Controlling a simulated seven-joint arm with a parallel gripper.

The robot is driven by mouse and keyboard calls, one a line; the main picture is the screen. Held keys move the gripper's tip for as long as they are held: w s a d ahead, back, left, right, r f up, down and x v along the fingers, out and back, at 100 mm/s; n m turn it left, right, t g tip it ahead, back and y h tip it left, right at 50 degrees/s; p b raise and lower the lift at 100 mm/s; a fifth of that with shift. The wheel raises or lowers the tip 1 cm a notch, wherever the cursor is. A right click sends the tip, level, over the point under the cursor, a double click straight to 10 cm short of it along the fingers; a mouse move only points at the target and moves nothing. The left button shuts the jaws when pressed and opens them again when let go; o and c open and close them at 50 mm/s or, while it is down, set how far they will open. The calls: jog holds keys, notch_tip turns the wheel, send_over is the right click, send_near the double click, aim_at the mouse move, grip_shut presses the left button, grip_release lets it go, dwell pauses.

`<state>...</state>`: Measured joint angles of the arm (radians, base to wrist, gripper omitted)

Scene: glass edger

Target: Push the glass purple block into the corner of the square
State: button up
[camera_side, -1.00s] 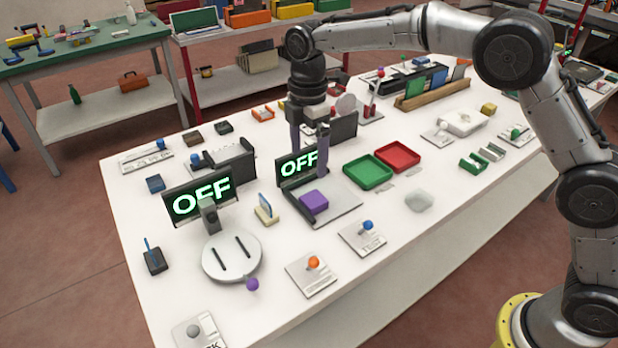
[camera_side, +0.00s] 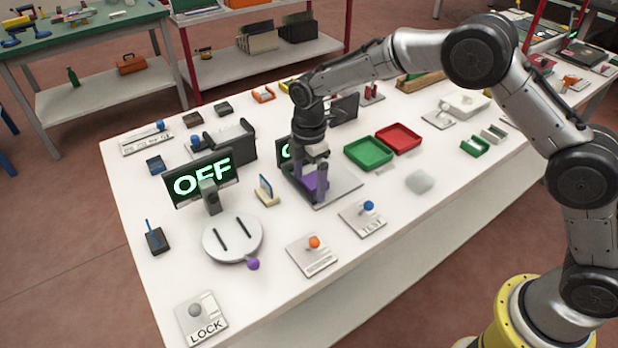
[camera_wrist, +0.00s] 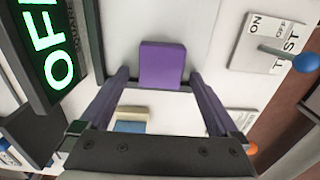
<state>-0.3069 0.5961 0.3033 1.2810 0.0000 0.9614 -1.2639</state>
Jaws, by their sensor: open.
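The purple block (camera_side: 311,181) lies on the grey plate of the square (camera_side: 343,186), partly hidden by my fingers in the side view. In the wrist view the block (camera_wrist: 162,64) is fully visible. Its lower edge is at or close to one dark rail of the square, and a gap of plate separates it from the other dark rail (camera_wrist: 93,40) on the left. My gripper (camera_side: 310,187) is open and points down low over the plate. In the wrist view its two fingers (camera_wrist: 158,78) stand on either side of the block, apart from it.
A display reading OFF (camera_wrist: 50,50) stands close beside the left rail. A small stand with a blue panel (camera_side: 267,191) is left of the square. The TEST lever plate (camera_side: 362,218) is in front, and green (camera_side: 369,153) and red (camera_side: 398,138) trays are to the right.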

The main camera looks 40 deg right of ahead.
aim_at(309, 182)
jog(key=c, duration=1.4)
jog(key=o, duration=1.4)
notch_tip(309, 182, up, 14)
